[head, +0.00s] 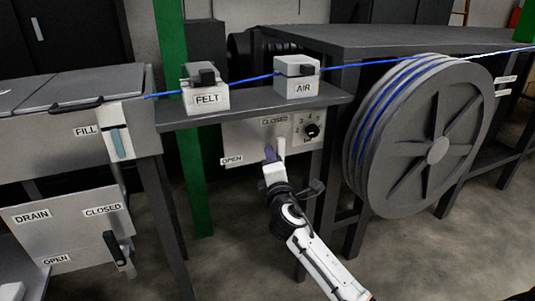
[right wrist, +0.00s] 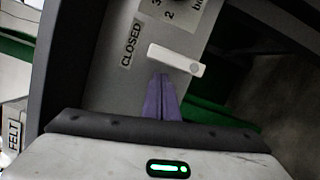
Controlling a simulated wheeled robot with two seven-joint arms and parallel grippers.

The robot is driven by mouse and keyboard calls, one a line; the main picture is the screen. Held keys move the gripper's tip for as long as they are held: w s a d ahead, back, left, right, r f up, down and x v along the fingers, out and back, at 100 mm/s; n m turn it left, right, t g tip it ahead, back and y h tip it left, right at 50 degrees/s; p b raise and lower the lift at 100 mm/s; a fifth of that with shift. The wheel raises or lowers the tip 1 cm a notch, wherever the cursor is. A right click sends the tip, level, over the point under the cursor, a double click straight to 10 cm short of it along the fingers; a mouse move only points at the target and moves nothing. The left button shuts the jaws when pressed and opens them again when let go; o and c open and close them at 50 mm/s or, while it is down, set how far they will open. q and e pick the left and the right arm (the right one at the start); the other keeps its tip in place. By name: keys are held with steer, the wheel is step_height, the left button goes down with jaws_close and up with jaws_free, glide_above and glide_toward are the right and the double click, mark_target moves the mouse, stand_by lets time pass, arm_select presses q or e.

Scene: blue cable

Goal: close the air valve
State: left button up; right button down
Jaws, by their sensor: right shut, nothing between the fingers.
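The air valve is a short white lever (head: 281,146) on the grey panel (head: 240,141) below the AIR box (head: 298,77). It stands upright, its free end towards the CLOSED label (head: 275,121); the OPEN label (head: 231,160) is at the lower left. In the right wrist view the lever (right wrist: 176,59) points from its round pivot towards the CLOSED label (right wrist: 131,43). My right gripper (head: 269,154) has its purple fingers shut and empty, just left of the lever. In the right wrist view the fingertips (right wrist: 160,77) are close to it; I cannot tell if they touch. My left gripper is not in view.
A numbered black knob (head: 311,131) sits right of the lever. A large reel (head: 437,150) with blue cable stands at the right. The FELT box (head: 206,93) is on the shelf above. FILL (head: 120,145) and DRAIN (head: 117,254) levers are at the left.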

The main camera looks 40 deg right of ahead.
steer(key=m+p, duration=0.1)
steer(key=d+r+m+p, duration=0.1)
steer(key=shift+s+m+g, duration=0.15)
steer(key=shift+m+g, duration=0.15)
steer(key=shift+m, duration=0.1)
steer(key=shift+d, duration=0.1)
stand_by(0.4)
steer(key=s+a, duration=0.8)
steer(key=shift+a, duration=0.3)
stand_by(0.4)
